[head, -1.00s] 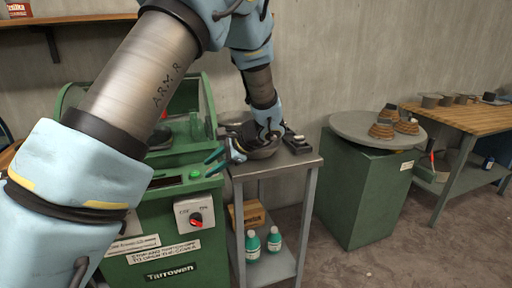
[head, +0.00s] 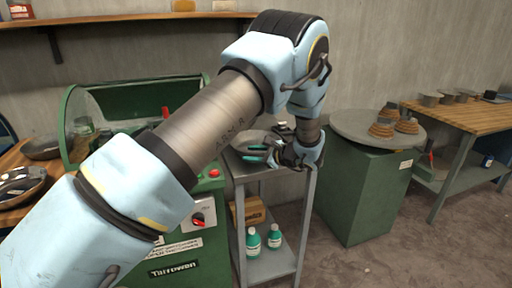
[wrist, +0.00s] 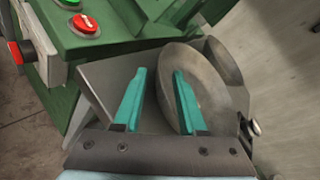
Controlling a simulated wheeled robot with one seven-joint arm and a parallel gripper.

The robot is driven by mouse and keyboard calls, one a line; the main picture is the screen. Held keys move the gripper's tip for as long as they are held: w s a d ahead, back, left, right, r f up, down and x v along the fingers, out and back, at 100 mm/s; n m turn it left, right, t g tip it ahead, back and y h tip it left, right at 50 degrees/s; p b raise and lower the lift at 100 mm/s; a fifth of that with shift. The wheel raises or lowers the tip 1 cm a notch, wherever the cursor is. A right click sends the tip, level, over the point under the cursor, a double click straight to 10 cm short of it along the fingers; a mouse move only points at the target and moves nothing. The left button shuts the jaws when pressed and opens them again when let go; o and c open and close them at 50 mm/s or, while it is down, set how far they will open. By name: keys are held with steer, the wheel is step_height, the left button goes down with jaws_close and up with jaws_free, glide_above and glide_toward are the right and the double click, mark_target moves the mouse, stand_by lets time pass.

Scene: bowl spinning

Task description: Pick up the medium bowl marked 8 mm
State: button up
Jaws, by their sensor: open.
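A grey metal bowl (wrist: 215,80) stands on the small metal cart top, seen in the wrist view right of centre. In the head view it shows partly behind my gripper as a grey rim (head: 246,137). No 8 mm mark can be read on it. My gripper (wrist: 160,72) is open, with two teal fingers apart. In the wrist view the right finger overlaps the bowl's inside and the left finger lies outside its near rim; whether either touches it I cannot tell. In the head view my gripper (head: 249,153) is over the cart top.
The metal cart (head: 268,173) holds green bottles (head: 253,243) on its lower shelf. A green machine (head: 180,262) with a clear hood stands to its left. A green pedestal (head: 365,190) with a round top bearing brown stacked pieces stands right. A wooden bench (head: 470,120) is farther right.

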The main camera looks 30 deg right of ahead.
steer(key=shift+p+x, duration=0.65)
steer(key=shift+x, duration=1.25)
steer(key=shift+r, duration=0.2)
jaws_close()
